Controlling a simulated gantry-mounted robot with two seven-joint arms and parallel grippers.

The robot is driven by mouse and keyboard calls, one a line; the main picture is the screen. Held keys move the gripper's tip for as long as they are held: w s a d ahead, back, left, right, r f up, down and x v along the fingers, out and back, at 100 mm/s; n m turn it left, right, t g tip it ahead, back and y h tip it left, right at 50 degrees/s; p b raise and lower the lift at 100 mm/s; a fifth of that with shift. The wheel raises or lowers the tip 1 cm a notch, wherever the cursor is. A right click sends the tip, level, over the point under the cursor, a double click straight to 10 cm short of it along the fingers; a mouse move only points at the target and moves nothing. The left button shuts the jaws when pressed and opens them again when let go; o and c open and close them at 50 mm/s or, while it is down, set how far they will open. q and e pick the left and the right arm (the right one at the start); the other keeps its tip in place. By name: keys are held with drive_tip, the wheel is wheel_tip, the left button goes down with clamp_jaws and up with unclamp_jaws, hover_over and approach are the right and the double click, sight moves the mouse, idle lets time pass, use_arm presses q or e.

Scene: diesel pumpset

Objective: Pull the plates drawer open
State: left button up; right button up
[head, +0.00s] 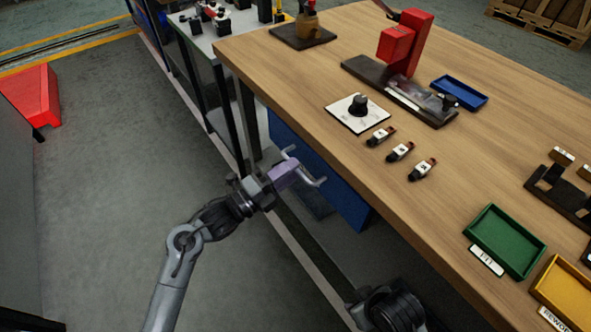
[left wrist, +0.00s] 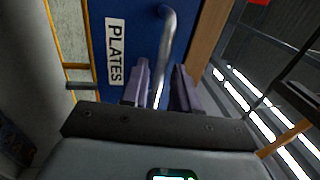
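The plates drawer has a blue front with a white PLATES label (left wrist: 115,52) in the left wrist view. In the head view its blue side (head: 345,200) shows under the wooden bench. A grey bar handle (left wrist: 168,30) stands on the front; it also shows in the head view (head: 312,181). My left gripper (left wrist: 162,68), with purple fingers, is at the handle. The bar runs between the two fingers, with a gap visible beside it, so the fingers look open around it. The left gripper (head: 291,169) partly hides the handle in the head view. My right gripper's fingers are not visible.
The wooden bench top (head: 300,85) overhangs the drawer. It carries a red press (head: 405,45), several small labelled parts, a green tray (head: 505,240) and a yellow tray (head: 565,290). The floor (head: 110,150) left of the bench is clear, with a red box (head: 35,95) farther left.

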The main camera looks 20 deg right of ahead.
use_arm(q)
drive_tip(key=shift+x, duration=1)
drive_tip(key=shift+c, duration=0.3)
clamp_jaws()
